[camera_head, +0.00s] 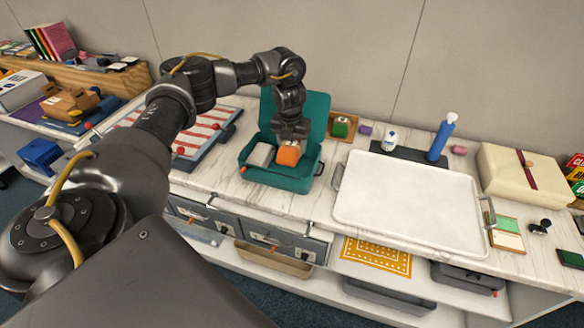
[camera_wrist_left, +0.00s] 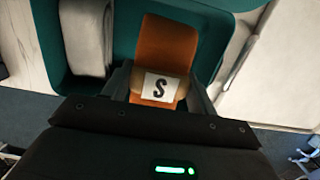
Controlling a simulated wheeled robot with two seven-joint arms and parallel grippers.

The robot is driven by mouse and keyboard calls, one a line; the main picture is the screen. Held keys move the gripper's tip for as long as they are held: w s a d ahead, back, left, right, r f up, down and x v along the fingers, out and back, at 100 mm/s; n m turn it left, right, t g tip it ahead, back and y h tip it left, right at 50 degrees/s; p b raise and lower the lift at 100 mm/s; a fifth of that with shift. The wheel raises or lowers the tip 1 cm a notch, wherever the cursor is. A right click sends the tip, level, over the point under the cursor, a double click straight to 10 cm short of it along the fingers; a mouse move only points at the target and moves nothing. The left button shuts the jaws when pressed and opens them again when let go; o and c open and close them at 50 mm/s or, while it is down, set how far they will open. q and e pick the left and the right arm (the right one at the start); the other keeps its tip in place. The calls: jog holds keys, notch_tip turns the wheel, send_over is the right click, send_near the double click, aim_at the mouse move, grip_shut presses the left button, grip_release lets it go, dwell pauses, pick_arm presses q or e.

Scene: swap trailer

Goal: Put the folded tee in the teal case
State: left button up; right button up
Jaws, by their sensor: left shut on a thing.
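The teal case (camera_head: 276,178) stands open on the marble counter, its lid raised at the back. It also shows in the left wrist view (camera_wrist_left: 53,45). An orange folded tee (camera_head: 288,154) with a white "S" label is at the right part of the case. In the left wrist view the orange tee (camera_wrist_left: 168,45) is between the fingers. My left gripper (camera_head: 291,138) points down over the case and is shut on the orange tee. A grey-white folded item (camera_head: 262,155) lies beside it in the left of the case. Whether the tee touches the case floor is hidden. My right gripper is not in view.
A white tray (camera_head: 410,207) with handles stands right of the case. Behind are a green item in a wooden box (camera_head: 341,126), a white bottle (camera_head: 389,140) and a blue bottle (camera_head: 441,137). A red-and-white striped board (camera_head: 190,134) lies left.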

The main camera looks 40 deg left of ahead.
pick_arm(q)
notch_tip(320, 180, down, 5)
jog(key=shift+r+p, duration=0.15)
jog(key=shift+p, duration=0.3)
notch_tip(320, 180, down, 3)
jog(key=shift+r+p, duration=0.1)
jog(key=shift+p, duration=0.4)
jog(key=shift+f, duration=0.45)
jog(key=shift+f, duration=0.1)
jog(key=o, duration=1)
jog(key=shift+o, duration=0.2)
